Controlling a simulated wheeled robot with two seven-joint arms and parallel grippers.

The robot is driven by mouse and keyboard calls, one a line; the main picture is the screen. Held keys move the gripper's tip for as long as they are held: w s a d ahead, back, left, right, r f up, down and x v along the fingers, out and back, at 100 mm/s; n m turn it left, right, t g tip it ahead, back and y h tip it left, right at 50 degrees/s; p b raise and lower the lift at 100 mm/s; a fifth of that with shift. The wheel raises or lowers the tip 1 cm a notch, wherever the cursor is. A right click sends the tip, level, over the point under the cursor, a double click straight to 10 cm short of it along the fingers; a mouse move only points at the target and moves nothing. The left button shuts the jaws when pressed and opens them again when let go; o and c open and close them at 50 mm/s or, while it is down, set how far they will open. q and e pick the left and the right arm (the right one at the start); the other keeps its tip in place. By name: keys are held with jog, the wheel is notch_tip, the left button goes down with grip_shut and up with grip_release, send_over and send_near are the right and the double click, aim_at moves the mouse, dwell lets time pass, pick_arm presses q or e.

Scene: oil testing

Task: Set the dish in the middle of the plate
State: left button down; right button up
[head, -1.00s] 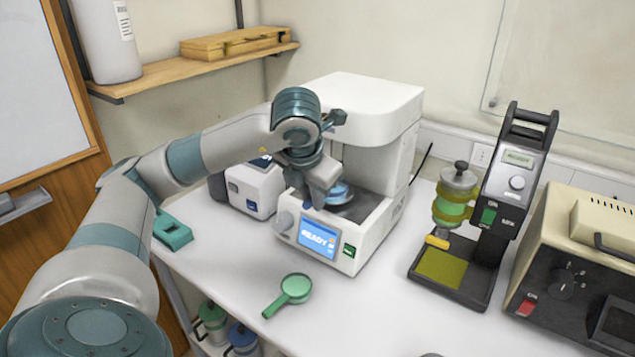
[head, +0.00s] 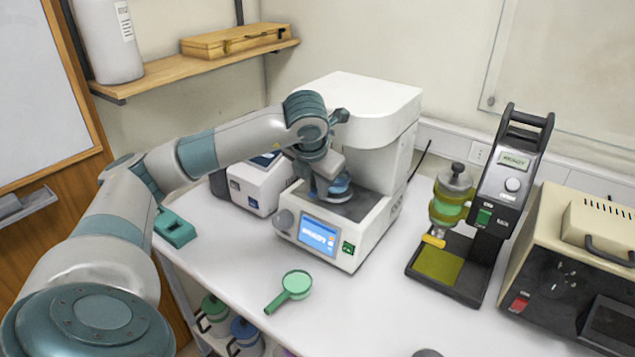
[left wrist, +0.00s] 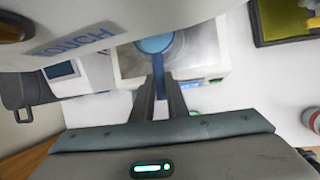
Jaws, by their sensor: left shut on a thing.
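The blue dish (head: 341,184) is inside the open bay of the white machine, over the grey plate (head: 359,209). My left gripper (head: 320,193) is shut on the dish's handle, left of the dish. In the left wrist view the dish (left wrist: 155,43) is at the top centre, its blue handle running down between the two fingers (left wrist: 160,92). The plate (left wrist: 186,48) shows partly around it; the dish and the white housing hide the rest. I cannot tell whether the dish touches the plate. My right gripper is not in view.
The machine's white head (head: 365,105) overhangs the bay, close to my left wrist. A green magnifier-shaped tool (head: 296,284) lies on the white table in front. A black device (head: 485,215) with a green-yellow vessel (head: 450,205) stands to the right, beside a beige box (head: 570,270).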

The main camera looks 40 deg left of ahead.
pick_arm(q)
jog(key=shift+f, duration=0.15)
jog(key=shift+f, duration=0.1)
jog(key=shift+f, duration=0.1)
jog(key=c, duration=1.7)
grip_release()
jog(key=shift+c, duration=0.2)
